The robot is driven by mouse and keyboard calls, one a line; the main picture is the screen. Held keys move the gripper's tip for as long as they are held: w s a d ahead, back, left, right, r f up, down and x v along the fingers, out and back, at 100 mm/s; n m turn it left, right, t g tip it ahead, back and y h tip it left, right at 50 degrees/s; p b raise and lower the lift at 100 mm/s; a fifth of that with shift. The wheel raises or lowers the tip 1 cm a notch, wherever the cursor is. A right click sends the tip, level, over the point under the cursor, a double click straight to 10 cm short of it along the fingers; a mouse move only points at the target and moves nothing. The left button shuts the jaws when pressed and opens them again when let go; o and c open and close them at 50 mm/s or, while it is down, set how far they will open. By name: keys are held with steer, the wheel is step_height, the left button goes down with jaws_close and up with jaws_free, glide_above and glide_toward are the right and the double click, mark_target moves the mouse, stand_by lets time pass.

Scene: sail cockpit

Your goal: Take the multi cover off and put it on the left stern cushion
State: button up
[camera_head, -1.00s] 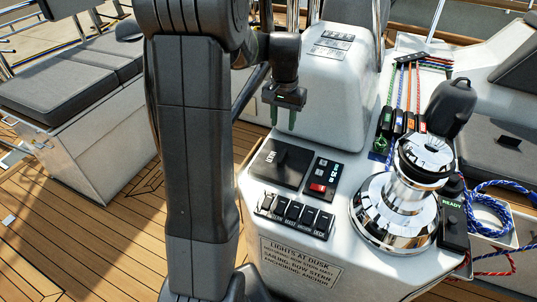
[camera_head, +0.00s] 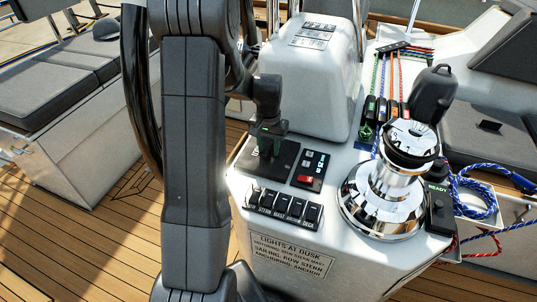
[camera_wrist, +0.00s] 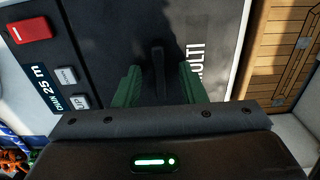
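The multi cover (camera_head: 286,176) is a flat dark plate on the white console, and it also fills the middle of the wrist view (camera_wrist: 105,25) with "MULTI" lettered at its right. A thin upright handle (camera_wrist: 158,62) stands on it. My gripper (camera_head: 271,151) is low over the cover. In the wrist view its green fingers (camera_wrist: 159,85) are apart, one on each side of the handle, with gaps showing. Dark cushions (camera_head: 42,92) lie on the bench at the left; I cannot tell which is the left stern one.
A switch panel with a red button (camera_head: 305,179) is right of the cover, and a row of rocker switches (camera_head: 284,206) is in front. Wooden deck (camera_head: 95,225) is clear between bench and console.

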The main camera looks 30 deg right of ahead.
jaws_close()
